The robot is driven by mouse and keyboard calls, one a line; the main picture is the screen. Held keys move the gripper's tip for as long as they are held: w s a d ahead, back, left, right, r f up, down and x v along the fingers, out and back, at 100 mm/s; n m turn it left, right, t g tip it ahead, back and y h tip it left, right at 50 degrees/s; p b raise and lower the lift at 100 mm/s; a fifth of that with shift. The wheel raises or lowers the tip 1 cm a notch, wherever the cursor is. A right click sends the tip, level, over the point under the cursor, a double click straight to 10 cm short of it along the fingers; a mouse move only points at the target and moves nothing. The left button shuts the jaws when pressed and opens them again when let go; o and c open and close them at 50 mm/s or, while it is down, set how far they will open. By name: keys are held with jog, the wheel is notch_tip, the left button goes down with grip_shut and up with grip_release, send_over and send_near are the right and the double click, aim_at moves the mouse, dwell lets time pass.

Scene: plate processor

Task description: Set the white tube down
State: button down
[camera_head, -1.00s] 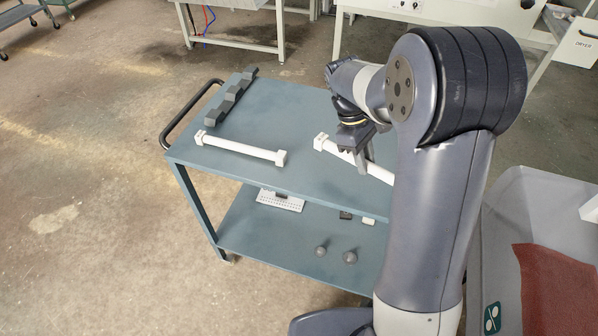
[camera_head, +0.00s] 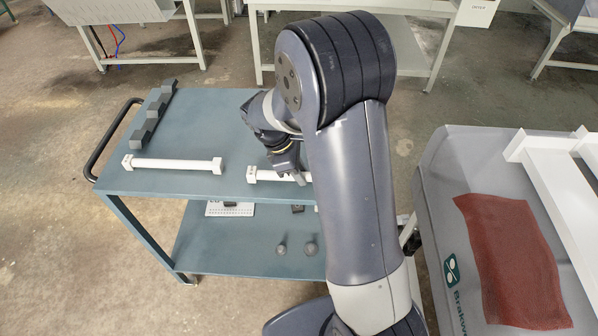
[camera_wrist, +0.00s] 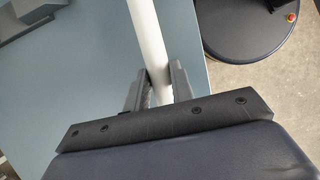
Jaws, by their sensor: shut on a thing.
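A white tube (camera_head: 265,176) with a square end block runs under my gripper (camera_head: 297,177) at the right part of the blue-grey cart's top (camera_head: 200,120). In the wrist view the white tube (camera_wrist: 149,40) passes between the two fingers of my gripper (camera_wrist: 158,90), which are shut on it. My arm hides the tube's right end in the head view. I cannot tell whether the tube touches the cart top or is just above it. A second white tube (camera_head: 172,165) with end blocks lies on the cart top to the left.
A dark notched rack (camera_head: 154,112) lies along the cart's left side. The lower shelf (camera_head: 240,255) holds two grey balls and small parts. A grey bin (camera_head: 440,190) with a red-brown mesh (camera_head: 508,255) and white rails stands at right. The cart top's middle is clear.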

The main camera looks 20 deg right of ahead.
jog(key=shift+f, duration=0.15)
jog(key=shift+f, duration=0.15)
jog(key=c, duration=1.2)
grip_release()
jog(key=v, duration=1.2)
